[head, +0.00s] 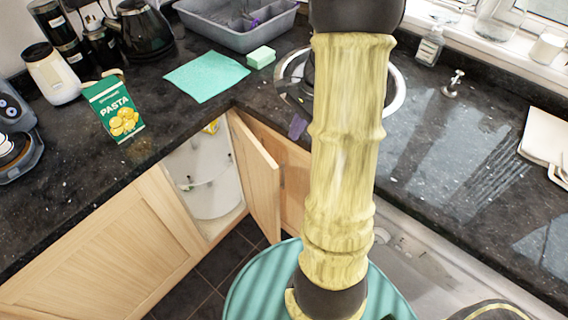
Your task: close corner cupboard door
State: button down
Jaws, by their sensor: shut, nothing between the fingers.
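The corner cupboard door (256,176) is a pale wooden panel in the head view, left of my arm. It stands open, swung out from the corner below the dark worktop. The opening shows a white corner cupboard interior (205,178) with a rounded white shelf unit and a yellow item near its top. I cannot make out a handle on the door. My yellowish arm crosses the middle of the view from top to bottom and hides part of the area right of the door. My gripper is not visible.
The speckled black worktop (430,165) meets at a corner above the cupboard. A green pasta packet (115,107), a teal cloth (207,76) and a grey basin (238,30) stand on it. Dark floor tiles (228,258) show below the door.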

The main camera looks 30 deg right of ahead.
jog(key=shift+r, duration=0.1)
jog(key=x, duration=1)
jog(key=shift+b, duration=0.35)
jog(key=shift+a, duration=0.2)
